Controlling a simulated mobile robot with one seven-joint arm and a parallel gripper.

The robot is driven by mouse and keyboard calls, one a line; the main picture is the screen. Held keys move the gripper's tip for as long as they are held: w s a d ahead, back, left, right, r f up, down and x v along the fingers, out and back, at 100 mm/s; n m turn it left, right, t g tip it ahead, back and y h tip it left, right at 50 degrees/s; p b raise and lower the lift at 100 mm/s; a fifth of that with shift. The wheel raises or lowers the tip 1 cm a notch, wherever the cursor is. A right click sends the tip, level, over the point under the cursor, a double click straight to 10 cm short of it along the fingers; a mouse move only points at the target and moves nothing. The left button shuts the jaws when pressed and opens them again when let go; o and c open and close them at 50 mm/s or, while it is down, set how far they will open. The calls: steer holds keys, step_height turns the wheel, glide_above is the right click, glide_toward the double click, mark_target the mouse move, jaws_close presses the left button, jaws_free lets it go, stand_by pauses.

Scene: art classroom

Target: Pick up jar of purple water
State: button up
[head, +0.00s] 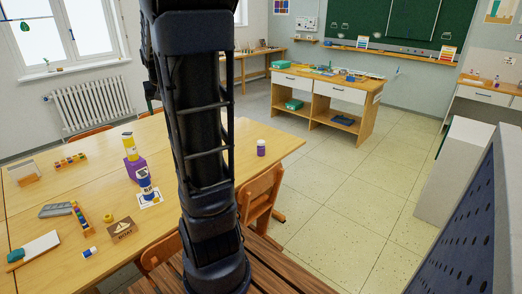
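A small jar with purple contents and a pale top (261,147) stands upright on the wooden table (285,142), near its right end. It is probably the jar of purple water, but it is too small to tell whether it holds water. My dark arm rises through the middle of the head view, just left of the jar, and covers part of the table. The arm runs out of the top of the picture. My gripper is not visible, so its state and its distance from the jar do not show.
Left of my arm, the table holds a yellow bottle (131,146) by a purple block (134,168), a dark blue bottle (145,182), a brown box (122,229) and several small items. A wooden chair (262,195) stands at the table's near side. Floor at right is open.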

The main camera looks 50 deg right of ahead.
steer(key=w+d+f+m, duration=0.1)
steer(key=w+d+f, duration=0.25)
steer(key=d, duration=0.35)
steer(key=w+d+f+m, duration=0.15)
steer(key=w+d, duration=0.25)
steer(key=d, duration=0.4)
steer(key=m+g+h, duration=0.2)
steer(key=m, duration=0.3)
glide_toward(261, 141)
steer(key=f, duration=0.1)
steer(key=shift+w+d+f, duration=0.35)
steer(key=shift+f, duration=0.3)
steer(key=x, duration=0.5)
steer(key=shift+f, duration=0.1)
steer(key=shift+s+x, duration=0.15)
steer(key=shift+x, duration=1.1)
steer(key=shift+s+x, duration=0.1)
steer(key=shift+x, duration=1.2)
steer(key=shift+a, duration=0.15)
steer(key=c, duration=1.3)
